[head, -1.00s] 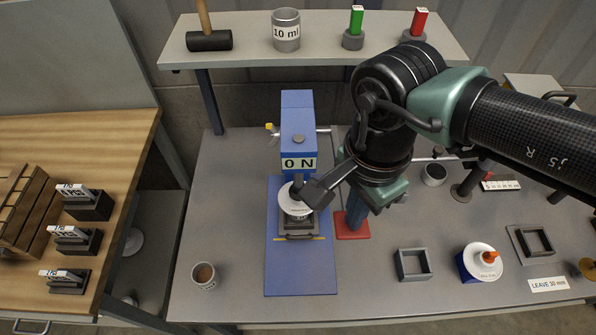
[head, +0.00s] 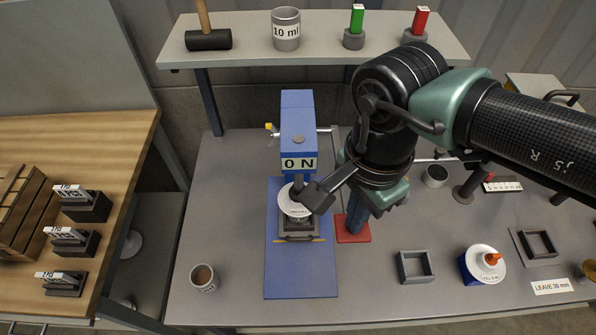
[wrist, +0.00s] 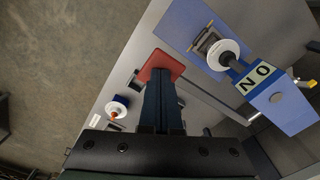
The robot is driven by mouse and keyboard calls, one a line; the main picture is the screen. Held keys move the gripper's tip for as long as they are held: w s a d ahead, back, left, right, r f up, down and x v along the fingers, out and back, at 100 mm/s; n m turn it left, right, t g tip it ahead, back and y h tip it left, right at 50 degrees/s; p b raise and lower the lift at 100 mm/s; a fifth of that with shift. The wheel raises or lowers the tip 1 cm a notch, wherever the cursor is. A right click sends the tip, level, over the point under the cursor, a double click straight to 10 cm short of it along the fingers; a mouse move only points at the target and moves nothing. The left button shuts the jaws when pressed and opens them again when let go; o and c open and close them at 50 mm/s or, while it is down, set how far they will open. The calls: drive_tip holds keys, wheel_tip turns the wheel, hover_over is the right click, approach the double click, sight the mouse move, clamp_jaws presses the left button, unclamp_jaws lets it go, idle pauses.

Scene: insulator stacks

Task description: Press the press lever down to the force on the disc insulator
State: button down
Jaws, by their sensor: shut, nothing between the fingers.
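The blue press (head: 298,115) stands on the grey table and its display reads 0 N. A white disc insulator (head: 293,207) sits under its ram, partly hidden by my wrist parts; the disc also shows in the wrist view (wrist: 222,52). A grey rod (head: 329,130), possibly the press lever, leaves the press's right side and passes behind my arm. A small yellow-tipped handle (head: 270,128) is at the press's left. My gripper (wrist: 158,78) is shut and empty, its dark fingers pointing down over the red pad (head: 353,233), right of the press. Contact with any lever is not visible.
A cup (head: 203,277) stands front left. A grey square frame (head: 414,265) and a blue block with a white, orange-topped disc (head: 487,263) lie front right. A shelf (head: 240,52) spans the back. Bare table lies between the cup and press.

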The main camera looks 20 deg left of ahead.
drive_tip(key=shift+s+d+f+b, duration=0.1)
drive_tip(key=shift+s+f+b, duration=0.05)
drive_tip(key=shift+f+b, duration=0.95)
drive_tip(key=shift+s+d+f+b, duration=0.1)
drive_tip(key=shift+f+b, duration=0.55)
drive_tip(key=shift+b, duration=0.7)
idle(1.0)
drive_tip(key=shift+r, duration=0.15)
wheel_tip(320, 180, up, 12)
drive_tip(key=p, duration=0.8)
idle(0.7)
drive_tip(key=shift+w+a, duration=0.1)
idle(0.5)
